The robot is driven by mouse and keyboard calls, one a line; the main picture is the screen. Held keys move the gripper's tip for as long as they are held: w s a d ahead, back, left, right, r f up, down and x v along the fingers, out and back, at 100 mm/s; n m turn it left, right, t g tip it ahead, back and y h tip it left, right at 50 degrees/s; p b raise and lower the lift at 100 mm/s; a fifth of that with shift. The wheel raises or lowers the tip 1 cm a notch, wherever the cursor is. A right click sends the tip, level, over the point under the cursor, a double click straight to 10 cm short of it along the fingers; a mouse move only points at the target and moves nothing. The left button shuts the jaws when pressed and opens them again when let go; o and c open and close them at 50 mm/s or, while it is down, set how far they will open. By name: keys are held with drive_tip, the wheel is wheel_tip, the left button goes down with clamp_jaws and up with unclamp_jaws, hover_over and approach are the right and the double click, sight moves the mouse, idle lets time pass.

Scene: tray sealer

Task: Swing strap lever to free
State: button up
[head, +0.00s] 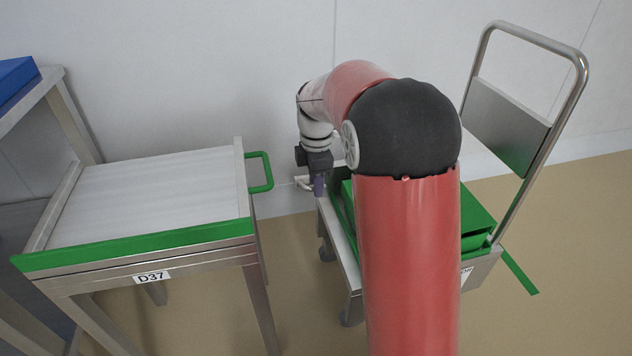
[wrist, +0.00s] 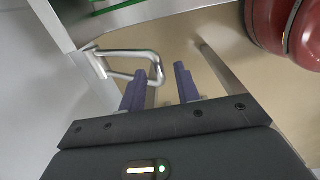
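A bent metal loop lever (wrist: 128,53) sticks out from a bracket on a pale metal edge in the wrist view. I take it to be the strap lever; its pale end also shows beside my gripper in the head view (head: 302,183). My gripper (wrist: 160,88) has two purple fingers standing apart, with a gap between them. The loop's rounded end lies by the left finger, reaching toward the gap; I cannot tell whether it touches. In the head view my gripper (head: 318,186) points down at the cart's left edge. My arm hides much of the cart.
A wheeled cart (head: 345,262) with a green load (head: 478,222) and a tall push handle (head: 580,75) stands at right. A green strip (head: 520,272) sticks out at its right. A table marked D37 (head: 150,195), with a green side handle (head: 262,172), stands left. Bare floor lies between.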

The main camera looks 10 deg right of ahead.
drive_tip(key=shift+c, duration=0.2)
clamp_jaws()
